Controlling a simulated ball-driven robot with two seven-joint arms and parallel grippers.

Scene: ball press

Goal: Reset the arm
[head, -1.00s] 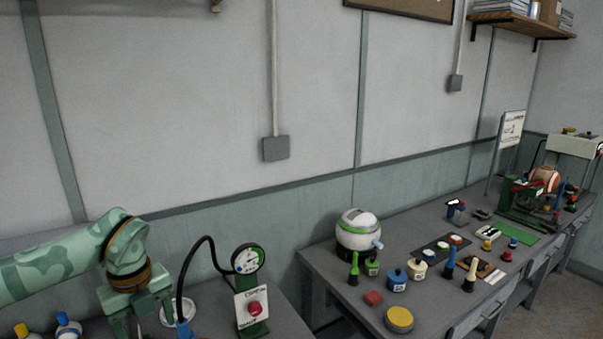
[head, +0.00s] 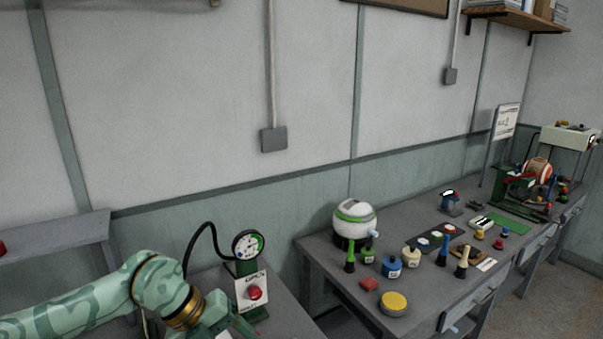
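My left arm (head: 160,285), with green camouflage patterning and a brass-coloured wrist ring, reaches in from the lower left. Its wrist is bent down and to the right at the bottom edge, in front of the near table. The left gripper's fingertips are cut off by the bottom of the picture, so its opening is hidden. My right arm and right gripper are out of the picture. A gauge stand with a round dial (head: 248,245) and a red button (head: 254,293) stands just right of my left wrist, apart from it in the picture.
A long grey bench (head: 330,262) runs along the right. It holds a white-and-green round machine (head: 354,222), a yellow-topped round pad (head: 394,303), small bottles and stamps. A grey shelf (head: 60,237) stands at the left. A black hose arches behind the dial.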

